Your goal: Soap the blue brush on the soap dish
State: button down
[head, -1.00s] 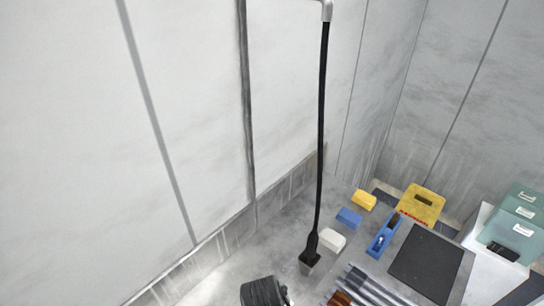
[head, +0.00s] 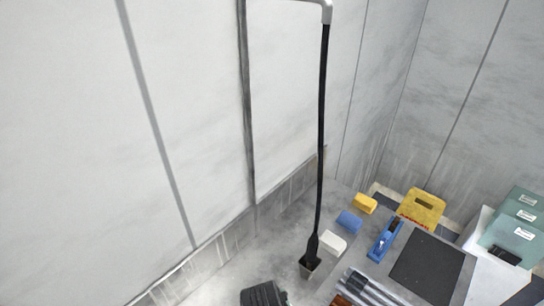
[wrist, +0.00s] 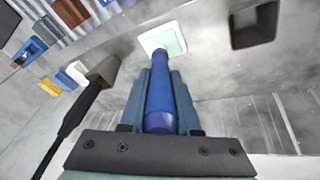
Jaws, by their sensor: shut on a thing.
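In the wrist view my gripper (wrist: 161,82) is shut on the blue brush (wrist: 160,108). The dark blue handle lies between the two fingers and points away from the wrist. Its far end reaches toward the soap dish (wrist: 150,46), a white square dish with a pale green inside. The brush's far tip overlaps the dish's near side in the picture, and I cannot tell whether they touch. The bristles are not clear. I cannot make out the brush or the soap dish in the head view.
A dark open square holder (wrist: 252,26) is right of the dish. A dark mat (head: 427,263) lies at right.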

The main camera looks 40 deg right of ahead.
jog(key=shift+f, duration=0.4)
dwell(1.4)
notch_tip(320, 180, up, 7)
jog(key=p, duration=0.7)
jog(key=shift+r, duration=0.1)
dwell(0.7)
